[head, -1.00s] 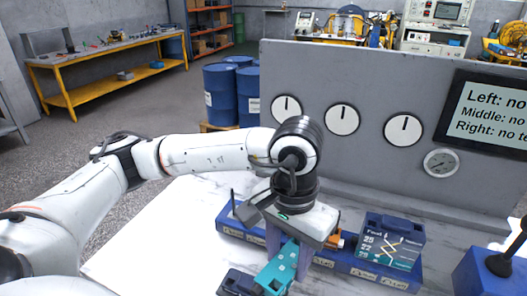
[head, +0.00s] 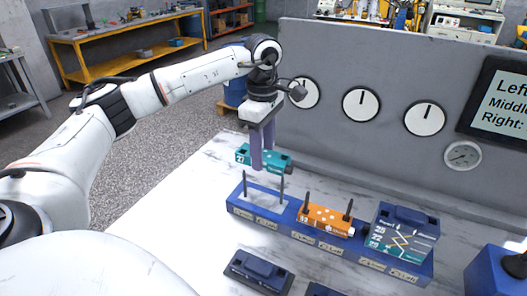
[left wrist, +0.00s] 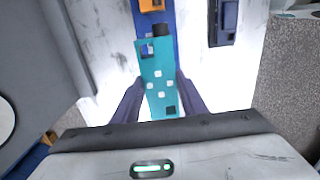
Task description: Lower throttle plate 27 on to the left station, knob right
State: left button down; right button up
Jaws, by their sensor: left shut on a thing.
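Teal throttle plate 27 (head: 244,156) is held in the air by my left gripper (head: 262,163), whose purple fingers are shut across its middle. It hangs above and slightly behind the left station (head: 262,201) of the blue base, apart from it. The station has two upright dark rods and a bare pale top. In the left wrist view, the plate (left wrist: 158,72) lies between the fingers (left wrist: 157,105), its black knob (left wrist: 161,30) at the far end, towards the orange plate (left wrist: 151,5). That is the right end in the head view. My right gripper is out of view.
The orange plate (head: 325,219) sits on the middle station between two rods. The right station carries a teal and blue block (head: 403,232). A dark blue block (head: 262,270) lies in front of the base. A grey panel with dials (head: 361,104) stands behind.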

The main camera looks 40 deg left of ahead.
pick_arm(q)
jog(key=shift+f+b, duration=0.3)
jog(key=shift+f, duration=0.85)
jog(key=b, duration=0.5)
send_over(264, 200)
notch_tip(264, 200, down, 5)
jog(key=shift+s+a+f, duration=0.1)
jog(key=shift+f, duration=0.85)
jog(key=shift+f+b, duration=0.6)
jog(key=shift+f, duration=0.55)
jog(key=shift+f+b, duration=0.15)
jog(key=shift+b, duration=0.15)
jog(key=shift+f, duration=0.15)
jog(key=shift+f+b, duration=0.3)
jog(key=shift+f, duration=0.15)
